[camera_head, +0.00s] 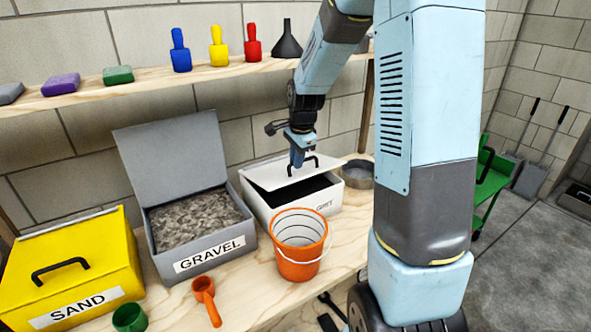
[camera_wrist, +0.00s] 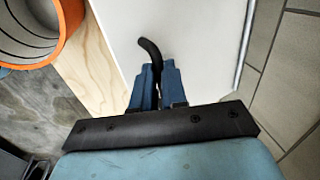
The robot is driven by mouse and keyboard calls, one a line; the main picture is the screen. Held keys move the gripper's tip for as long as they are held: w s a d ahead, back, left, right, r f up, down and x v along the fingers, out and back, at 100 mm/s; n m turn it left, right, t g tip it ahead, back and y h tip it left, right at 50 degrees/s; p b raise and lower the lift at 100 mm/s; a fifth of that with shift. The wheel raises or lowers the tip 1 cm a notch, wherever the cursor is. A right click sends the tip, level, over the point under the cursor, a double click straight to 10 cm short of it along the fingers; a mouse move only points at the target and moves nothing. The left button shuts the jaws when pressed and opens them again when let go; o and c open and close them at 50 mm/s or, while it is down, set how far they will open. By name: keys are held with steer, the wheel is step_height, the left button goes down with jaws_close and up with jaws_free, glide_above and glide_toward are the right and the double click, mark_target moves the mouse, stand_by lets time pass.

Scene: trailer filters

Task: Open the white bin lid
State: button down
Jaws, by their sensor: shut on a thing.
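The white bin (camera_head: 283,216), labelled GRIT, stands on the wooden bench. Its white lid (camera_head: 268,178) is raised part way at the front, with a dark gap beneath it. The lid carries a black handle (camera_head: 309,165). My gripper (camera_head: 297,163) comes down from above and is shut on the handle. In the wrist view, the blue fingers of my gripper (camera_wrist: 158,82) close on the black handle (camera_wrist: 151,50), and part of the handle sticks out beyond them. The lid (camera_wrist: 185,40) fills the middle there. The bin's contents are dark and cannot be made out.
An orange bucket (camera_head: 299,247) stands right in front of the white bin. The open grey GRAVEL bin (camera_head: 213,259) is at its left, the yellow SAND bin (camera_head: 90,260) farther left. A grey round pan (camera_head: 358,173) is at its right. A shelf (camera_head: 135,84) runs above, behind.

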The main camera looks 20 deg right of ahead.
steer(key=w+r, duration=0.1)
steer(key=w+a+r, duration=0.1)
steer(key=r, duration=0.1)
steer(key=shift+w+r, duration=0.15)
steer(key=shift+w, duration=0.15)
steer(key=shift+w+r, duration=0.85)
steer(key=shift+r, duration=0.05)
steer(key=c, duration=1.5)
jaws_free()
steer(key=shift+w+f, duration=0.15)
steer(key=o, duration=0.3)
steer(key=shift+o, duration=0.2)
step_height(320, 180, up, 14)
steer(key=s, duration=0.2)
steer(key=shift+s+d+f, duration=0.2)
steer(key=shift+s+d, duration=0.1)
steer(key=shift+s, duration=0.05)
steer(key=shift+c, duration=0.3)
